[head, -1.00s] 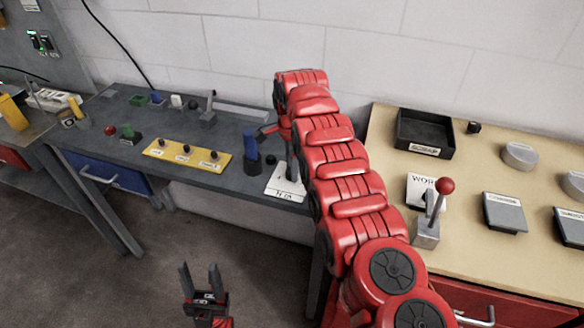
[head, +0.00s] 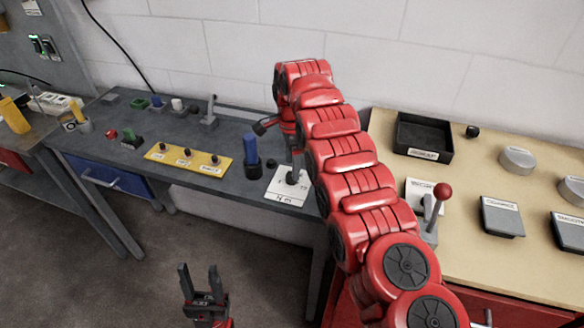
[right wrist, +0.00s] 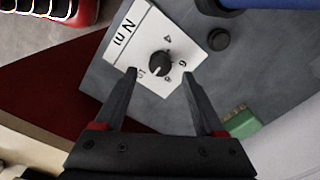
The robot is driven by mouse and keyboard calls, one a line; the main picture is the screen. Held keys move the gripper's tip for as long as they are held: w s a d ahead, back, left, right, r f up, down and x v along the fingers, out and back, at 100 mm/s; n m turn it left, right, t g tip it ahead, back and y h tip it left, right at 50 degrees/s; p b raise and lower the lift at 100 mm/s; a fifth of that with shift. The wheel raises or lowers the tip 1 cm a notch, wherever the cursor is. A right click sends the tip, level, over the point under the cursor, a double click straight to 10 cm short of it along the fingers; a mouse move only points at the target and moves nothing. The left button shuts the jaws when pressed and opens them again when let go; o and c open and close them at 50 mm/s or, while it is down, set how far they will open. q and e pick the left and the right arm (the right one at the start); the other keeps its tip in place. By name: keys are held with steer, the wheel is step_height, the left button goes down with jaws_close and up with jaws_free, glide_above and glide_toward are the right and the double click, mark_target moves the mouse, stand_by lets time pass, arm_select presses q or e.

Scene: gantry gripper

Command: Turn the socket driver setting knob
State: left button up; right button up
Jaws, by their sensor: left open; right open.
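The setting knob (right wrist: 159,66) is a small dark round knob on a white plate (right wrist: 128,58) marked "N m", with numbers around it. Its pale pointer mark seems to face the lower left in the right wrist view. The knob (head: 292,177) and plate (head: 284,196) also show in the head view at the bench's right end. My right gripper (right wrist: 160,75) is open, with its fingertips on either side of the knob in the picture; I see no contact, and the height gap is unclear. My left gripper (head: 199,276) is open and empty, low in front of the bench.
A blue-handled tool in a dark holder (head: 251,152) stands just left of the plate. A yellow panel with knobs (head: 187,159) lies further left. A wooden-topped bench with a red-ball lever (head: 441,191) is at the right. A dark round button (right wrist: 218,39) sits beside the plate.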

step_height(320, 180, up, 14)
steer(key=p, duration=1.3)
steer(key=shift+f, duration=0.15)
